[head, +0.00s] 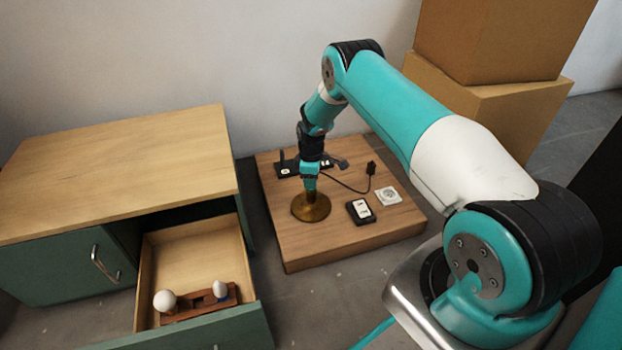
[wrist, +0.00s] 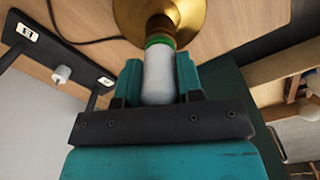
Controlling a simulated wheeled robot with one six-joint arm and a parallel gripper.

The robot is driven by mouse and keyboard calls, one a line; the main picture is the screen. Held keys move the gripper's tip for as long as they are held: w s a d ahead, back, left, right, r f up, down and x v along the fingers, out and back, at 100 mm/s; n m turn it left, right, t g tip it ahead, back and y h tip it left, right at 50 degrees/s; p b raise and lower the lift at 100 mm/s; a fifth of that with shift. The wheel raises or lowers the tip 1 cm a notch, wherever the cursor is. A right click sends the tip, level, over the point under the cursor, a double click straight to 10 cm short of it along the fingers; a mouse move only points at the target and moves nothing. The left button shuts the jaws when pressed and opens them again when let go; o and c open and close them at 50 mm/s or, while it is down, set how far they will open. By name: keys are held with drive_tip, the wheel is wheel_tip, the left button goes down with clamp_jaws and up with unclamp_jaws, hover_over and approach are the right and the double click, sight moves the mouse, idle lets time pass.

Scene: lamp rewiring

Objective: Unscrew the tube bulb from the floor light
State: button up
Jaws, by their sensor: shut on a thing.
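The floor light (head: 311,207) has a round brass base and stands on a low wooden board. In the wrist view its brass base (wrist: 206,14) is at the top, with a short dark stem. The tube bulb (wrist: 158,77) is pale, with a green band at its end towards the stem, and is in line with the lamp. My gripper (wrist: 160,75) is shut on the tube bulb, one teal finger on each side. In the head view my gripper (head: 310,174) is right above the brass base and hides the bulb. I cannot tell whether the threads are engaged.
The wooden board (head: 290,255) also bears a black power strip (head: 288,168), a cable with a black plug (head: 370,168), a white socket plate (head: 388,196) and a black switch box (head: 360,211). An open drawer (head: 190,250) at left holds a bulb rack (head: 201,304). Cardboard boxes (head: 490,110) stand behind right.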

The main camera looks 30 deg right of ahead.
drive_tip(key=n, duration=0.5)
drive_tip(key=n, duration=0.6)
drive_tip(key=shift+n, duration=1.1)
drive_tip(key=n, duration=0.2)
drive_tip(key=shift+n, duration=0.4)
drive_tip(key=n, duration=0.5)
drive_tip(key=o, duration=1)
drive_tip(key=shift+c, duration=0.2)
